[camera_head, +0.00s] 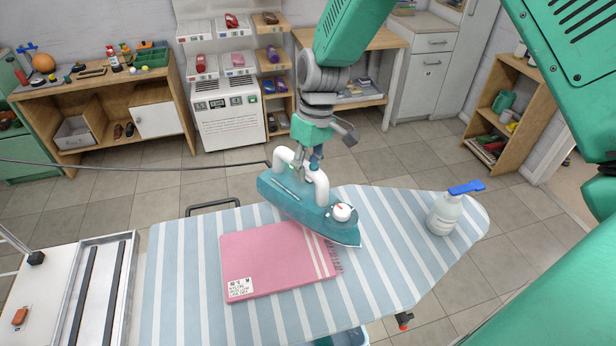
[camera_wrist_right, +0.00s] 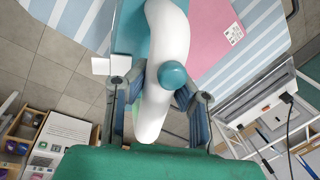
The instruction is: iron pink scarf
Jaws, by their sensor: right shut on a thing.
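The pink scarf (camera_head: 270,262) lies folded flat on the striped ironing board (camera_head: 385,280), with pale stripes and a fringe at its right end and a white label at its lower left corner. It also shows in the right wrist view (camera_wrist_right: 207,38). The teal iron (camera_head: 287,204) has a white handle and a white dial; its front part overlaps the scarf's upper right edge. I cannot tell whether its sole touches the cloth. My right gripper (camera_head: 309,166) is shut on the iron's handle, with a finger on each side in the right wrist view (camera_wrist_right: 153,92). My left gripper is not seen.
A white spray bottle with a blue top (camera_head: 444,212) stands on the board's right part. A dark cord (camera_head: 150,164) runs from the iron to the left. A metal-railed white table (camera_head: 95,290) stands at the left. Shelves and cabinets line the back wall.

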